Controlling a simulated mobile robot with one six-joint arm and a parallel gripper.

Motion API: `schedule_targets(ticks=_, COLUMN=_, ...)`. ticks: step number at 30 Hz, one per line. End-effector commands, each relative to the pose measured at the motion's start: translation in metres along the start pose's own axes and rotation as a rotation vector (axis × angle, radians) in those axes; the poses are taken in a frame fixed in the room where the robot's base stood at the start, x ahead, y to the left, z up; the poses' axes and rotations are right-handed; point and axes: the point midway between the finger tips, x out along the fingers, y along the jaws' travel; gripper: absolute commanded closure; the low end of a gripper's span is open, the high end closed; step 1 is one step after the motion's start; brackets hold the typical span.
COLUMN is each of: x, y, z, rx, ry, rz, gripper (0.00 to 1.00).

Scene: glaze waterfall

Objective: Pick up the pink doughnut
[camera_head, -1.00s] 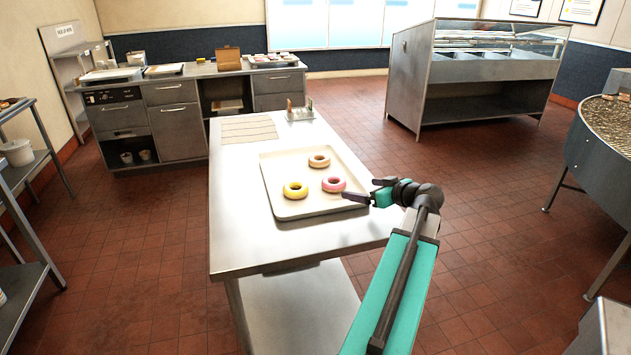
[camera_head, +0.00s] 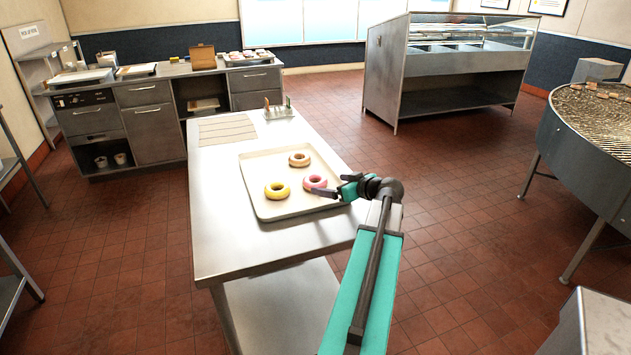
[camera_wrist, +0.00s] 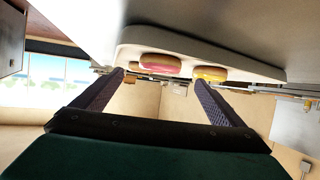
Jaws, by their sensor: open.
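The pink doughnut (camera_head: 315,181) lies on a pale tray (camera_head: 264,216) on the steel worktable. A yellow doughnut (camera_head: 277,190) lies to its left and a tan one (camera_head: 299,159) behind it. My gripper (camera_head: 334,187) is open at the tray's right side, its near fingertip in front of the pink doughnut's lower right edge in the head view. In the upside-down wrist view, the pink doughnut (camera_wrist: 160,65) shows beyond and between the open fingers (camera_wrist: 158,79), with the yellow one (camera_wrist: 210,74) by the right fingertip. I cannot tell whether a finger touches the pink doughnut.
The worktable (camera_head: 225,250) has free room in front of the tray. A slatted mat (camera_head: 226,128) and a small metal holder (camera_head: 278,109) are at its far end. A counter stands behind, a glass display case (camera_head: 440,75) at back right, and a round unit (camera_head: 600,140) at right.

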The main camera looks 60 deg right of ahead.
Motion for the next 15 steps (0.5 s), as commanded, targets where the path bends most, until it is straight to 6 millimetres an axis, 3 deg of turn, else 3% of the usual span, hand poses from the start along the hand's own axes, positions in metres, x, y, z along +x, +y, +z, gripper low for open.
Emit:
schedule_targets(ticks=6, x=0.026, y=0.0, z=-0.001, rx=0.0, ry=-0.001, rz=-0.002, gripper=0.08)
schedule_targets(ticks=15, x=0.031, y=-0.001, z=0.0, rx=0.0, ry=0.0, rz=-0.001, gripper=0.08)
